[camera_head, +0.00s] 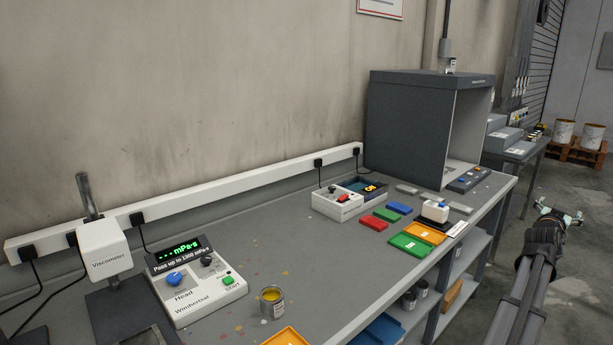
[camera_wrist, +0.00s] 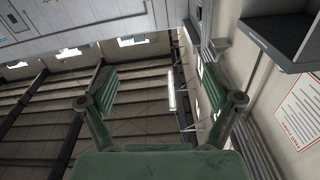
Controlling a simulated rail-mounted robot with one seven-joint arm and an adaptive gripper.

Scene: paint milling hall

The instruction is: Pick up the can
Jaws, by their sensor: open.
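A small open can (camera_head: 272,302) with yellow paint inside stands upright on the grey bench, near its front edge. It is right of the viscometer's control box and just behind an orange tray. My gripper (camera_head: 562,214) is at the right of the head view, beyond the bench's front edge and far from the can. Its green fingers also show in the wrist view (camera_wrist: 163,95), spread apart with nothing between them. The wrist view looks up at the ceiling and wall, and the can is not in it.
The viscometer (camera_head: 105,250) and its control box (camera_head: 197,284) stand left of the can. An orange tray (camera_head: 286,338) lies close in front of it. Coloured trays, a small white device (camera_head: 338,203) and a grey light booth (camera_head: 400,130) occupy the far end.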

